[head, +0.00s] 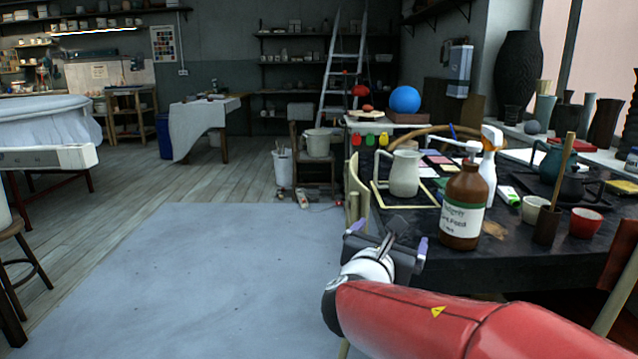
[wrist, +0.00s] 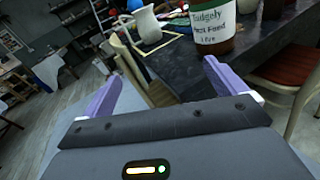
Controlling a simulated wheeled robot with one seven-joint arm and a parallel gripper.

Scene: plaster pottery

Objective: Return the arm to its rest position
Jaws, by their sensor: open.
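My gripper (head: 388,244) is at the end of my red arm, in front of the left edge of the dark worktable (head: 490,268). Its two purple fingers are wide apart, and the wrist view shows nothing between them (wrist: 160,88). A brown bottle (head: 463,208) with a white label stands upright on the table, beyond and to the right of the gripper. It also shows at the top of the wrist view (wrist: 212,28). A pale jug (head: 404,174) stands behind the bottle, inside a thin yellow frame lying on the table.
A white spray bottle (head: 489,160), a red cup (head: 585,223) and a dark teapot (head: 574,186) stand on the table. A chair (head: 314,150) with a bucket is farther back. The grey floor (head: 200,275) left of my arm is clear. A stool (head: 15,250) stands at far left.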

